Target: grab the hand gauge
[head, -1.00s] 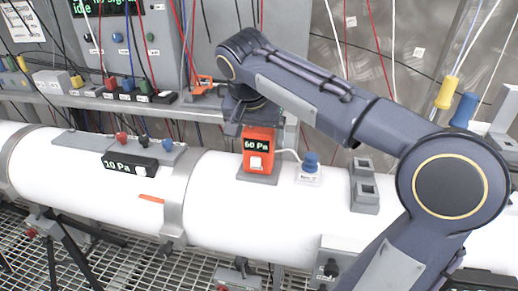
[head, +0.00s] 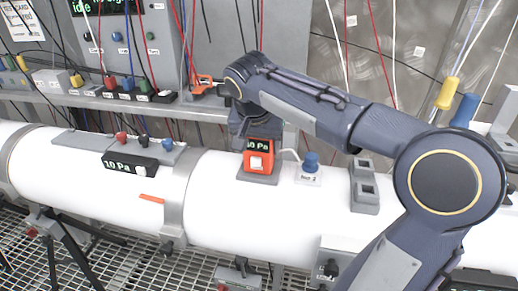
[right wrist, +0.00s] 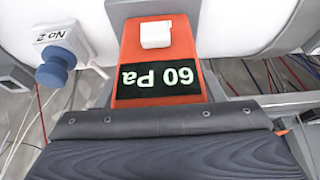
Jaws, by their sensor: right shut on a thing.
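The hand gauge (head: 270,162) is an orange box with a white button and a dark display. It sits in a grey holder (head: 257,179) on top of the white pipe. My right gripper (head: 254,136) is over its top end, shut on it, and covers part of the display in the head view. In the right wrist view the gauge (right wrist: 185,62) shows upside down, reading "60 Pa", close against the gripper's dark body; the fingertips are hidden there. My left gripper is not in view.
A blue knob (head: 311,161) on a white base labelled "No 2" stands just right of the gauge. A black "10 Pa" display (head: 130,164) is on the pipe (head: 225,210) to the left. A grey shelf (head: 205,110) and hanging cables lie behind.

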